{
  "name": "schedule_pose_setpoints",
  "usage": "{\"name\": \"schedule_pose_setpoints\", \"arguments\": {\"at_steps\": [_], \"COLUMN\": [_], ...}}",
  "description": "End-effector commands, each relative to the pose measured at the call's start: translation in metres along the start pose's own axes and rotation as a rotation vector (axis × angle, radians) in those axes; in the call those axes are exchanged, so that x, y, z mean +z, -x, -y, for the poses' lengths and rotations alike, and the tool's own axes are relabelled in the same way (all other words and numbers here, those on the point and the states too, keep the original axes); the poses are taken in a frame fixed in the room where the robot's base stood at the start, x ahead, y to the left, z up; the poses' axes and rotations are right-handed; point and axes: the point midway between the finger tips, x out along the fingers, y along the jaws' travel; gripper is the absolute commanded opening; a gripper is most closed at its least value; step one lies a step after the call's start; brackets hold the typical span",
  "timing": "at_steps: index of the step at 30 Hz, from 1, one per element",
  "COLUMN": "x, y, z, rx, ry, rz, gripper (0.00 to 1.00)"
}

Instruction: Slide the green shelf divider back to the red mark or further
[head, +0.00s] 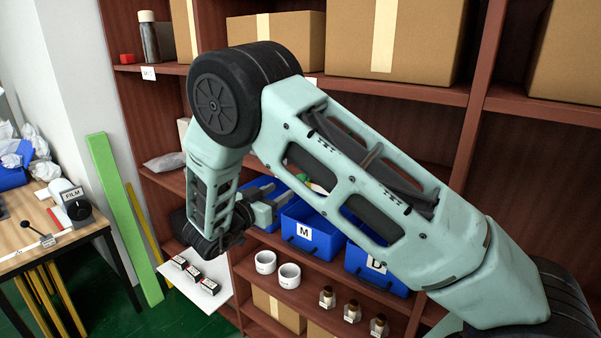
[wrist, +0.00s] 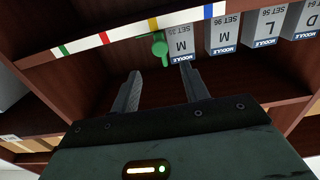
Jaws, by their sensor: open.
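The green shelf divider (wrist: 160,46) shows in the wrist view as a green piece with a rounded end, beside the first grey box. It stands near the yellow mark on the white strip. The red mark (wrist: 104,39) is on the same strip, to its left. My gripper (wrist: 161,70) is open and empty, its fingertips just short of the divider, which lies in line with the gap between them. I cannot tell whether they touch it. In the head view my gripper (head: 270,194) reaches toward the shelf, and my arm hides most of that area.
Several grey module boxes (wrist: 223,34) stand right of the divider. The strip also has green (wrist: 63,49) and blue (wrist: 208,11) marks. Blue bins (head: 310,238), white cups (head: 289,275) and small bottles sit on the rack. A white ledge (head: 207,290) holds small dark boxes below my gripper.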

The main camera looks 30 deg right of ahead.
Motion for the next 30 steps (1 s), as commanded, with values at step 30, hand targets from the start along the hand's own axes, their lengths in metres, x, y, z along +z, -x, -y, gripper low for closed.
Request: {"name": "schedule_pose_setpoints", "arguments": {"at_steps": [30], "x": [0.0], "y": [-0.105], "z": [0.001], "rx": [-0.002], "ry": [-0.002], "rz": [0.002], "gripper": [0.31]}}
